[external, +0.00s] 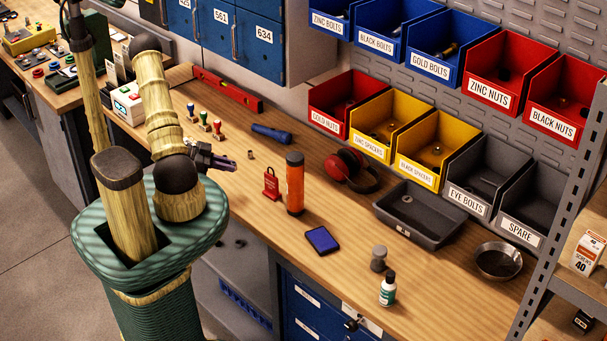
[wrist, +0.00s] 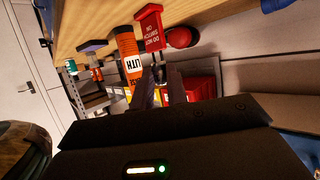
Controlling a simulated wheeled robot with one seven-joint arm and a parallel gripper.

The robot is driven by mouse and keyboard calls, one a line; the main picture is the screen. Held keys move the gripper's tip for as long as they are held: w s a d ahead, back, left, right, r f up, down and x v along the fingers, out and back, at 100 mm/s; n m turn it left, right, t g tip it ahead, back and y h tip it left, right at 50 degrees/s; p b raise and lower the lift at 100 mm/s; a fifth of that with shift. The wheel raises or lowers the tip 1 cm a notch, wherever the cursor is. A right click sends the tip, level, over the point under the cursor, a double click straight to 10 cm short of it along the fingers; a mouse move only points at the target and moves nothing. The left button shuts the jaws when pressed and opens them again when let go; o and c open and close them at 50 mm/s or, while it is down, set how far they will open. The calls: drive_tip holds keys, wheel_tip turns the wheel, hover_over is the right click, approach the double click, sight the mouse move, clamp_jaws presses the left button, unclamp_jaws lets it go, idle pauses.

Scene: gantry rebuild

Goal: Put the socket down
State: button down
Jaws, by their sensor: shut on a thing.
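My gripper (external: 226,163) is at the left of the bench, over its front edge, with its fingers pointing right. In the wrist view the two fingers of my gripper (wrist: 158,82) reach away from the camera, with a small dark thing between their tips that looks like the socket (wrist: 159,73). The fingers largely hide it, and its shape is hard to make out. The wooden bench top (external: 330,235) lies to the right of my gripper. The external view does not show the socket clearly.
A small brown cylinder (external: 250,155) and a blue torch (external: 271,133) lie near my gripper. A red lockout tag (external: 271,184), an orange tube (external: 295,184) and red ear defenders (external: 350,166) stand farther right. A dark tray (external: 430,232) is by the bins. Bare wood lies around the blue pad (external: 322,240).

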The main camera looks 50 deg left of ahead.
drive_tip(key=s+a+r+n+t+y, duration=0.1)
drive_tip(key=a+r+n+y, duration=0.2)
drive_tip(key=a+n+y, duration=0.6)
drive_tip(key=s+a+r+n+t+y, duration=0.1)
drive_tip(key=a+r+n+y, duration=0.3)
drive_tip(key=a, duration=0.8)
drive_tip(key=s+a+r+n+g+y, duration=0.4)
drive_tip(key=s+a+n+g, duration=0.1)
drive_tip(key=s, duration=0.2)
drive_tip(key=s+a+r+n+g+y, duration=0.4)
drive_tip(key=s+a+r+n, duration=0.1)
drive_tip(key=s, duration=0.3)
drive_tip(key=shift+a+n+g+y, duration=0.35)
drive_tip(key=shift+n+g+y, duration=0.05)
drive_tip(key=shift+n, duration=0.1)
idle(0.7)
